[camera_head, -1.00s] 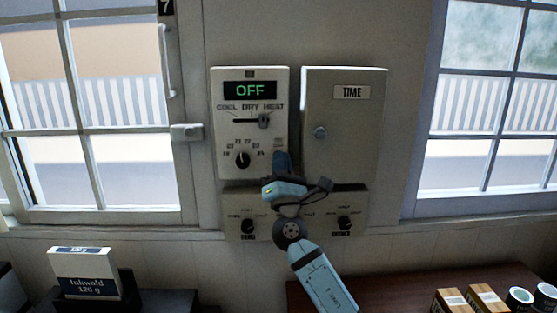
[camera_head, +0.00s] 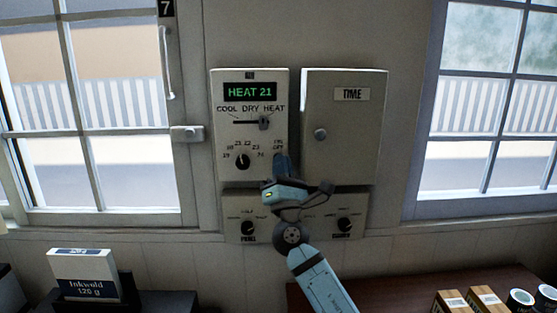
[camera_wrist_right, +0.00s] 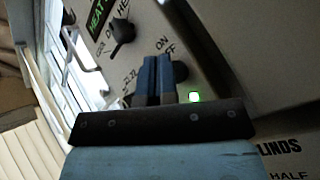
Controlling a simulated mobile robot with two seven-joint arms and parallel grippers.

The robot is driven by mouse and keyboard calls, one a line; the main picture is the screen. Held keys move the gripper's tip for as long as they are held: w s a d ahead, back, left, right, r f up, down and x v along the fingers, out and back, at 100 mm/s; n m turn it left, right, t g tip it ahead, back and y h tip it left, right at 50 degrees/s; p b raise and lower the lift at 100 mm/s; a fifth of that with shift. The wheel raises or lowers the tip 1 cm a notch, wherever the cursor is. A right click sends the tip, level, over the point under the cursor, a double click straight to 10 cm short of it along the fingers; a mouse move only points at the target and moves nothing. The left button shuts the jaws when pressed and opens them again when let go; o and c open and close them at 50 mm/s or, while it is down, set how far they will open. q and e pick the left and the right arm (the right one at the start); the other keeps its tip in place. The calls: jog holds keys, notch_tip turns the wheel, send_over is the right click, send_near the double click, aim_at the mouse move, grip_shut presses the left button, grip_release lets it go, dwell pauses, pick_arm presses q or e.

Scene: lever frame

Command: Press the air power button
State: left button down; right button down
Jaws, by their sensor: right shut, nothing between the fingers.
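The air control panel (camera_head: 222,140) is a cream box on the wall, and its display (camera_head: 250,92) reads HEAT 21 in green. My right gripper (camera_head: 281,158) is shut and empty at the panel's lower right, by the ON/OFF label. In the right wrist view, the blue fingertips (camera_wrist_right: 155,62) are together at that label, against or very close to the panel. I cannot tell whether the fingers touch the button. My left gripper is out of view.
The slider (camera_head: 264,123) stands at HEAT above a temperature dial (camera_head: 243,161). A box marked TIME (camera_head: 345,130) is close on the right. A lower panel with two knobs (camera_head: 248,227) sits beneath. Windows flank the wall, and boxes and cans stand below.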

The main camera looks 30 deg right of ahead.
jog(key=s+a, duration=0.3)
jog(key=s, duration=0.2)
dwell(0.3)
dwell(0.4)
jog(key=s+a+f+m+g+y+p, duration=0.1)
jog(key=s+a+f+m+g+y, duration=0.15)
jog(key=f, duration=0.75)
jog(key=s+a+f+m+g+y+p, duration=0.15)
jog(key=f+m+y, duration=0.25)
jog(key=f, duration=0.6)
jog(key=s+a+f+m+g+y, duration=0.1)
jog(key=a+f+m+g+y, duration=0.2)
jog(key=f, duration=0.6)
jog(key=s+a+f+m+g+y, duration=0.2)
jog(key=s+a+f+m+g, duration=0.1)
jog(key=s+f, duration=0.6)
jog(key=s+a+f+m+g+y+p, duration=0.1)
jog(key=s+a+f+m+g+y, duration=0.2)
jog(key=s+a+f+m, duration=0.3)
jog(key=s+f+m, duration=0.2)
jog(key=s+f, duration=0.1)
jog(key=s, duration=0.1)
jog(key=shift+y, duration=0.35)
jog(key=shift+s+r, duration=0.1)
jog(key=c, duration=1.8)
grip_release()
jog(key=shift+c, duration=0.2)
